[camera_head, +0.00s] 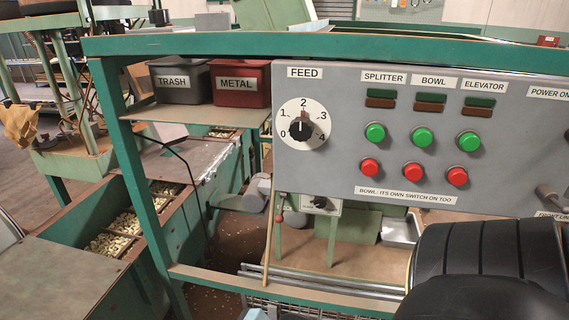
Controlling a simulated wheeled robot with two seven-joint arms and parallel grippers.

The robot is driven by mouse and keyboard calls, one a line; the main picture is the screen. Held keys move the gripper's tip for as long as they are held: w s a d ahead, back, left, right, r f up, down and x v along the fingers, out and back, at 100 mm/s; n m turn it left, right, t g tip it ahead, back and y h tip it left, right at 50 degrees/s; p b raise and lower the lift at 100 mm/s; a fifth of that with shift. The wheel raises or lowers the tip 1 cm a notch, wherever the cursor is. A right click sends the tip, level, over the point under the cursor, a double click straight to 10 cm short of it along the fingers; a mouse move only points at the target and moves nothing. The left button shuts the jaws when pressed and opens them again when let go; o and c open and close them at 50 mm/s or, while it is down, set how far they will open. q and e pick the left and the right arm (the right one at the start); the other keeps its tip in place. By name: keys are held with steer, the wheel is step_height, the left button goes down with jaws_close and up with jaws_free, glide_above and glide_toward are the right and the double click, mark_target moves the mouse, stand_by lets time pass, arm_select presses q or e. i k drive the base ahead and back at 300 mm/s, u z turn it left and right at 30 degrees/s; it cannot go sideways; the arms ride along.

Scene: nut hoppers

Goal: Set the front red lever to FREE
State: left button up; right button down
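A grey lever-like handle (549,197) sits at the right end of the grey control panel (340,160). A label (552,215) below it starts with "FRONT LI" and is cut off by the picture edge and my arm. A small red knob (279,218) on a thin stem hangs below the panel's left end; I cannot tell whether it is the front red lever. No FREE marking is readable. A black, rounded link of my arm fills the lower right and hides what is behind it. Neither gripper's fingers show.
The panel has a FEED dial (301,125), green buttons (422,136) and red buttons (413,174). A green frame post (140,190) stands left. TRASH (178,82) and METAL (240,83) bins sit on a shelf. Nuts (115,233) lie in a trough at left.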

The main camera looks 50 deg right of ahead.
mark_target(279, 219)
steer(key=z, duration=0.85)
steer(key=i, duration=1)
steer(key=z, duration=0.8)
